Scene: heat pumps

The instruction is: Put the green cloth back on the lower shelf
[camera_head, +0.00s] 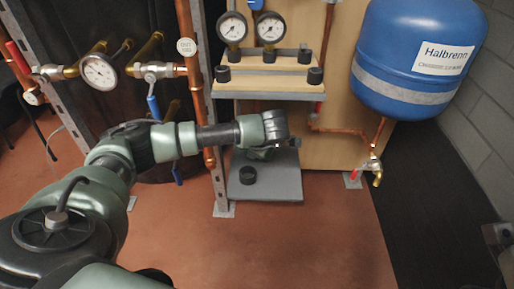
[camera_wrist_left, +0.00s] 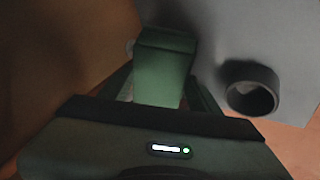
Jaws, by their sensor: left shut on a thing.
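The green cloth (camera_wrist_left: 162,68) shows in the left wrist view as a folded, block-like piece between the fingers of my left gripper (camera_wrist_left: 160,92). The gripper is shut on it. In the head view my left gripper (camera_head: 262,150) is over the back part of the grey lower shelf (camera_head: 275,187), below the upper shelf. There my wrist hides most of the cloth. I cannot tell whether the cloth touches the shelf. The shelf surface also shows in the left wrist view (camera_wrist_left: 225,40). My right gripper is not in view.
A black ring (camera_head: 247,175) stands on the lower shelf, right of the cloth in the wrist view (camera_wrist_left: 252,88). The upper shelf (camera_head: 268,90) holds black caps and two gauges. A metal post (camera_head: 213,150) and copper pipes stand at left. A blue tank (camera_head: 415,50) hangs at right.

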